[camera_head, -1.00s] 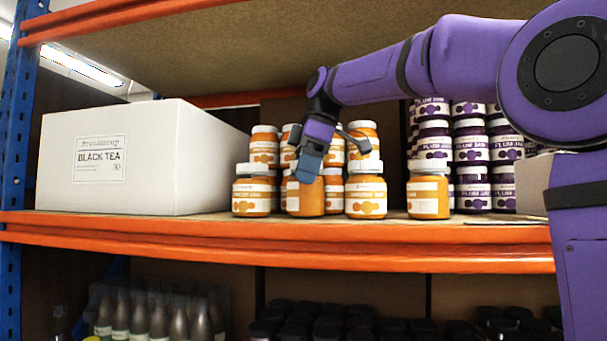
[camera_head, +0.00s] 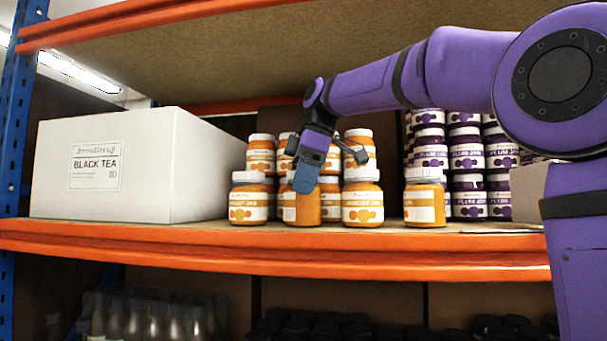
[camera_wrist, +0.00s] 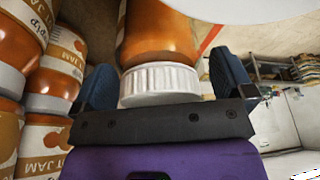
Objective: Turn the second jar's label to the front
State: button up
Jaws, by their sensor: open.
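Several orange jars with white lids stand in a front row on the shelf. The second jar (camera_head: 308,208) from the left shows mostly bare orange glass, with a strip of pale label at its left side. The first jar (camera_head: 249,204) and third jar (camera_head: 362,204) show their labels to the front. My gripper (camera_head: 306,172) is over the second jar from above, open, and hides its lid in the head view. In the wrist view, the white lid (camera_wrist: 160,84) lies between the spread fingers of my gripper (camera_wrist: 163,80). Whether a finger touches it cannot be told.
A fourth orange jar (camera_head: 426,206) stands apart to the right, its label partly turned. Stacked orange jars (camera_head: 261,154) stand behind the row. Purple jam jars (camera_head: 467,160) are stacked at right, and a white tea box (camera_head: 115,165) is at left. The orange shelf edge (camera_head: 280,244) runs in front.

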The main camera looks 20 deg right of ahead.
jog(key=v, duration=1)
jog(key=shift+d+r, duration=0.1)
jog(key=shift+r, duration=0.2)
jog(key=shift+s, duration=0.1)
jog(key=shift+c, duration=0.4)
